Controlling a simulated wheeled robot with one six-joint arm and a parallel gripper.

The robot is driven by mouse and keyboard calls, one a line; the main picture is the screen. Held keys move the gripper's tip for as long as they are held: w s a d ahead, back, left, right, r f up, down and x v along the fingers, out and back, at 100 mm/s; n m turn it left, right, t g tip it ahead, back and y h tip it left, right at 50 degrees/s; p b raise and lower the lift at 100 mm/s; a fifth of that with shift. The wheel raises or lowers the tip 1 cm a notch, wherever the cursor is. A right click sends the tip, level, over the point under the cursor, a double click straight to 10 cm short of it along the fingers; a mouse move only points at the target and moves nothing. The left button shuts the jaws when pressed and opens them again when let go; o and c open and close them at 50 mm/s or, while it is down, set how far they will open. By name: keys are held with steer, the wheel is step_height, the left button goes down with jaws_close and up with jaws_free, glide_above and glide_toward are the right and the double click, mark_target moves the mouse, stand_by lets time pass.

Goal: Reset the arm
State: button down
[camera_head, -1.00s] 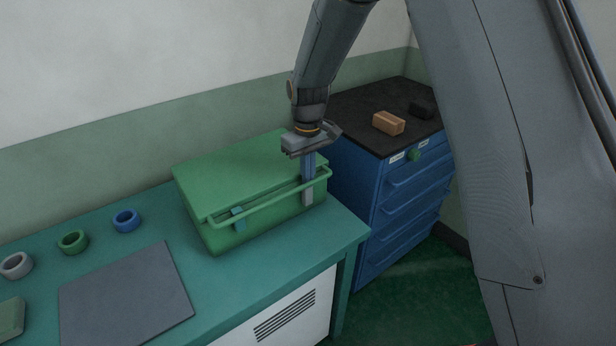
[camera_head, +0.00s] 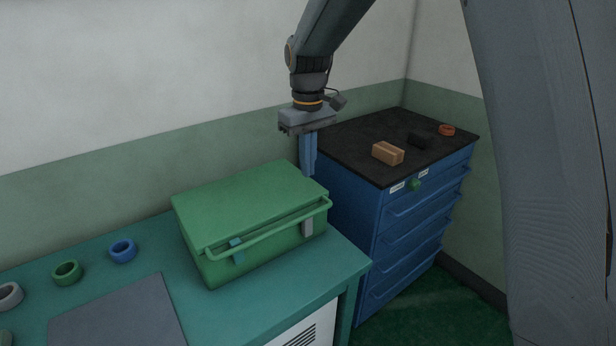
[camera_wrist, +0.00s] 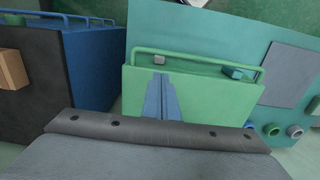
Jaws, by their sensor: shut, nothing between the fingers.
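My gripper (camera_head: 308,160) hangs pointing down with its blue fingers together and nothing between them. It is above and behind the right end of the green box (camera_head: 245,205), apart from it. The box stands on the teal bench with its lid down, a green handle bar along its front, a teal latch (camera_head: 236,250) at the left and a grey latch (camera_head: 307,226) at the right. In the wrist view my shut fingers (camera_wrist: 162,90) show in front of the green lid (camera_wrist: 205,98).
A blue drawer cabinet (camera_head: 400,235) with a black top stands right of the bench. A tan block (camera_head: 387,153), a black piece (camera_head: 420,140) and an orange ring (camera_head: 446,130) lie on it. Blue (camera_head: 123,251), green (camera_head: 67,272) and grey rings and a grey mat (camera_head: 120,318) are on the bench.

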stand_by(0.3)
steer(key=s+d+f+m, duration=0.3)
steer(key=s+d, duration=0.5)
steer(key=s, duration=0.3)
steer(key=s+d+f+m+t, duration=0.1)
steer(key=s+d+f+m, duration=0.2)
steer(key=s+d, duration=0.6)
steer(key=s+f, duration=0.1)
steer(key=s, duration=0.1)
steer(key=shift+s+f+m, duration=0.3)
steer(key=shift+s+m, duration=0.05)
steer(key=shift+m, duration=0.05)
steer(key=shift+a, duration=0.1)
